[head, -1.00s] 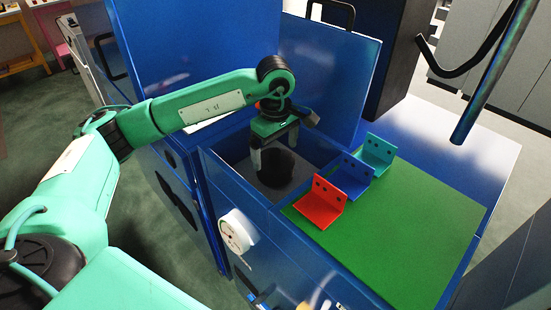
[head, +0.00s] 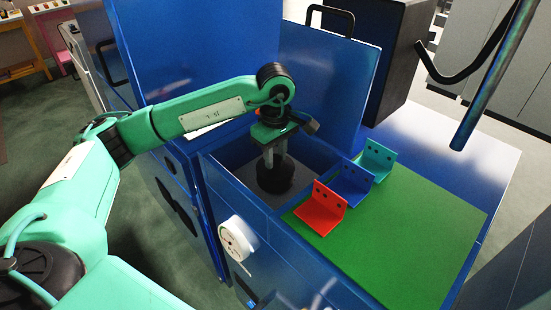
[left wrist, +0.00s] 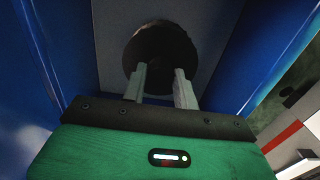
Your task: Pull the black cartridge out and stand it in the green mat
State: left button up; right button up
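A dark round shape (head: 275,182) is low inside the blue open bay on the left of the worktop. It looks like the black cartridge or its socket; I cannot separate the two. It also shows in the left wrist view (left wrist: 160,42) in a grey panel. My left gripper (head: 276,164) points down into the bay, with its grey fingertips at the dark shape. In the wrist view its fingers are partly apart, with only darkness between the tips, so any grip is unclear. The green mat (head: 400,235) lies to the right. My right gripper is out of view.
Red (head: 322,208), blue (head: 353,180) and teal (head: 377,157) angle brackets stand along the mat's left edge, beside the bay. The rest of the mat is clear. A raised blue panel (head: 330,75) stands behind the bay. A white round part (head: 236,238) sits on the front.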

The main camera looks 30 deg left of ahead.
pick_arm(q)
jog(key=c, duration=0.5)
jog(key=shift+o, duration=0.2)
jog(key=shift+r, duration=0.4)
jog(key=shift+r+p, duration=0.45)
jog(key=shift+r, duration=0.7)
jog(key=shift+r, duration=0.2)
